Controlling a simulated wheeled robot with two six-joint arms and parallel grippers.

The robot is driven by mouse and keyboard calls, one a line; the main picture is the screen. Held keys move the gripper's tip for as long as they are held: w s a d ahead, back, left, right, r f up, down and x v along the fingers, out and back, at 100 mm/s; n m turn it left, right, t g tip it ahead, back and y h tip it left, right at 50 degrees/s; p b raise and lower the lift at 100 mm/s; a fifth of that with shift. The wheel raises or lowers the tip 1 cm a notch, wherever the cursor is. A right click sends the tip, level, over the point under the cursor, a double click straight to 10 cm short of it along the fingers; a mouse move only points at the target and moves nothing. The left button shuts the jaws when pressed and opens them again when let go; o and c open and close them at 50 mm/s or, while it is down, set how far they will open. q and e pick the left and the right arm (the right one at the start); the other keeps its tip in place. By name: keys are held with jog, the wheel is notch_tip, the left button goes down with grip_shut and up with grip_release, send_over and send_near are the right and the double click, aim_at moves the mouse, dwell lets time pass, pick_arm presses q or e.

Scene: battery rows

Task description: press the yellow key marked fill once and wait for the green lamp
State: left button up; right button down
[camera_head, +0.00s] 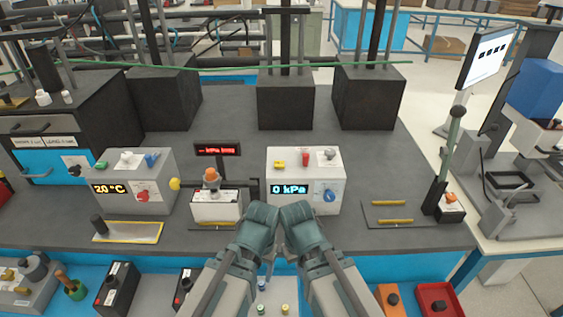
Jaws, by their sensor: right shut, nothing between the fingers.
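A white box (274,208) with a "0 kPa" display (289,189) stands on the dark bench in the middle. A yellow key (279,164) is on its top, beside a red control (305,158) and a grey-white one (329,153). Any lettering by the key is too small to read. I cannot make out a lit green lamp. My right gripper (296,212) is shut and empty in front of the box, below the display and apart from the key. My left gripper (262,213) is close beside it; its fingers are too unclear to judge.
A "20 °C" box (160,165) stands to the left, with a small unit (216,207) and a red-lit sign (217,150) between. A tray with yellow bars (398,220) and a lever (449,150) are right.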

pick_arm(q)
jog(key=shift+o, duration=0.4)
notch_tip(320, 180, up, 14)
jog(key=p, duration=1.3)
jog(key=shift+f, duration=0.25)
pick_arm(e)
jog(key=w+a+r+m+t+y, duration=0.1)
jog(key=w+a+r+t+y, duration=0.15)
jog(key=w+r, duration=0.45)
jog(key=w+a+r+m+t+y, duration=0.1)
jog(key=w+a+r+y, duration=0.15)
jog(key=w+r, duration=0.5)
notch_tip(320, 180, up, 14)
jog(key=m+t+y+p, duration=0.2)
jog(key=m+t+p, duration=0.2)
jog(key=p, duration=0.5)
send_over(281, 165)
pick_arm(q)
notch_tip(281, 165, up, 8)
jog(key=shift+r, duration=0.25)
jog(key=shift+f+b, duration=0.1)
jog(key=shift+b, duration=0.2)
notch_tip(281, 165, down, 9)
jog(key=b, duration=0.8)
jog(key=shift+b, duration=0.35)
pick_arm(e)
notch_tip(281, 165, down, 9)
jog(key=shift+r, duration=0.1)
jog(key=shift+s, duration=0.1)
